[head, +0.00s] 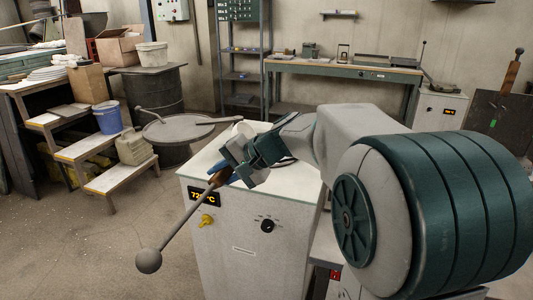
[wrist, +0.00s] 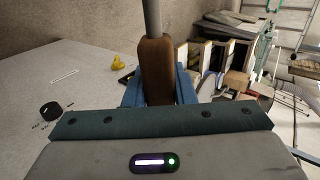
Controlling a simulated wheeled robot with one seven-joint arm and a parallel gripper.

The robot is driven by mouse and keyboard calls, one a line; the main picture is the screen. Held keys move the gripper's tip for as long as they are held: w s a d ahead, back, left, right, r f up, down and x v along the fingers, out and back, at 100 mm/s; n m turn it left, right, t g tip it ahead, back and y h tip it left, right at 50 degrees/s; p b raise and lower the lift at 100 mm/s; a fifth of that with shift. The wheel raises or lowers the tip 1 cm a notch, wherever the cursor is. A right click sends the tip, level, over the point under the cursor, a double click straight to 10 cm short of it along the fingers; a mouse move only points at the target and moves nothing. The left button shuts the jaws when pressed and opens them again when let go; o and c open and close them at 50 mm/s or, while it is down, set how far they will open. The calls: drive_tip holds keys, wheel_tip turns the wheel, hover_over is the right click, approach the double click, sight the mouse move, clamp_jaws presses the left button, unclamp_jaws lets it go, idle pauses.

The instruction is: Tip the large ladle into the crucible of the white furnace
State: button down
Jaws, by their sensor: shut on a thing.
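My gripper (head: 222,177) is shut on the brown wooden handle of the ladle (head: 148,260). The ladle's grey rod slopes down to the left, and its rounded bowl hangs in front of and left of the white furnace (head: 245,240). I cannot see into the bowl. In the wrist view the blue fingers of my gripper (wrist: 158,92) lie on both sides of the ladle's handle (wrist: 155,62); its bowl is out of view. The furnace has an orange display, a yellow knob and a black knob. My arm covers part of its top, and I cannot make out the crucible clearly.
A round grey-topped drum (head: 175,131) with a long tool on it stands behind left. Wooden steps (head: 110,182) hold a blue bucket (head: 107,117) and a canister. A workbench (head: 345,70) and a second white unit (head: 440,108) stand at the back. The left foreground floor is clear.

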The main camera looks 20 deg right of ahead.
drive_tip(key=d+y+b, duration=0.1)
drive_tip(key=b, duration=0.3)
drive_tip(key=s+f+t+y+b, duration=0.1)
drive_tip(key=b, duration=0.4)
drive_tip(key=shift+s+d+t, duration=0.15)
drive_tip(key=shift+d+t, duration=0.15)
drive_tip(key=shift+d, duration=0.1)
